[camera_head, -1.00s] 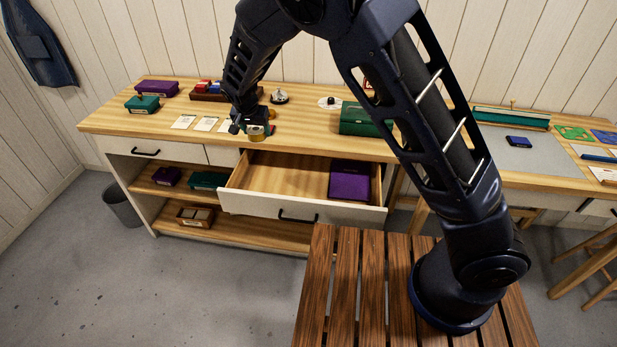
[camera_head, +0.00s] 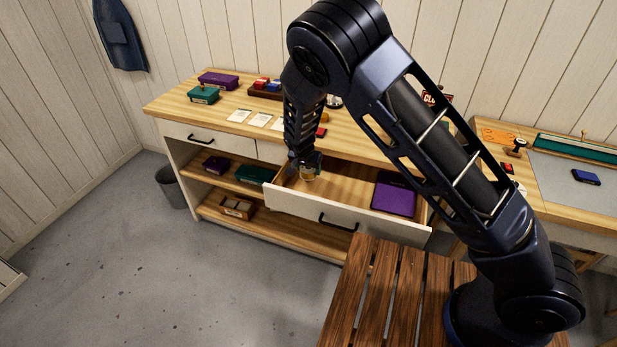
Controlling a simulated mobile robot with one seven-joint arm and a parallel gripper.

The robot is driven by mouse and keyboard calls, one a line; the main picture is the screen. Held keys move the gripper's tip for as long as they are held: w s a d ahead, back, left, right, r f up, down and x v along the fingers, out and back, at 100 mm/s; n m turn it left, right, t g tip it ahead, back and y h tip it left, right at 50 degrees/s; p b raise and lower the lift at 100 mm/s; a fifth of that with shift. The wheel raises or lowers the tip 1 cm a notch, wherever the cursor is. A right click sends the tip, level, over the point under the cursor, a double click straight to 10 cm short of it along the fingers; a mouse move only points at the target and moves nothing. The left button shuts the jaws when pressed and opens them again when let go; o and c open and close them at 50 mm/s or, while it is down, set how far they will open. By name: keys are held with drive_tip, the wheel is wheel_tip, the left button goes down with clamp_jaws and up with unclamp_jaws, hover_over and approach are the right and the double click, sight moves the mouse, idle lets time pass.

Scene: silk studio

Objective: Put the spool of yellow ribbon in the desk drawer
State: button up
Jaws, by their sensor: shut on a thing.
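The desk drawer (camera_head: 345,213) stands pulled open at the front of the wooden desk. My gripper (camera_head: 306,173) is at the left part of the open drawer, pointing down. It is shut on a small yellowish spool (camera_head: 307,177), which I take for the spool of yellow ribbon. The spool shows just below the fingers, over or inside the drawer's left end. I cannot tell whether it touches the drawer floor. My arm and fingers hide part of it.
A purple box (camera_head: 395,194) lies in the drawer's right part. The drawer floor (camera_head: 345,188) between it and my gripper is bare. On the desktop (camera_head: 180,103) are a green box (camera_head: 203,94), another purple box (camera_head: 218,79) and pale cards (camera_head: 260,119). A slatted wooden surface (camera_head: 380,290) stands in front.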

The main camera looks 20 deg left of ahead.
sight(308, 183)
drive_tip(key=shift+f, duration=2.2)
drive_tip(key=shift+f, duration=0.1)
drive_tip(key=o, duration=1)
drive_tip(key=v, duration=1.2)
drive_tip(key=shift+w+r, duration=0.1)
drive_tip(key=shift+r, duration=0.15)
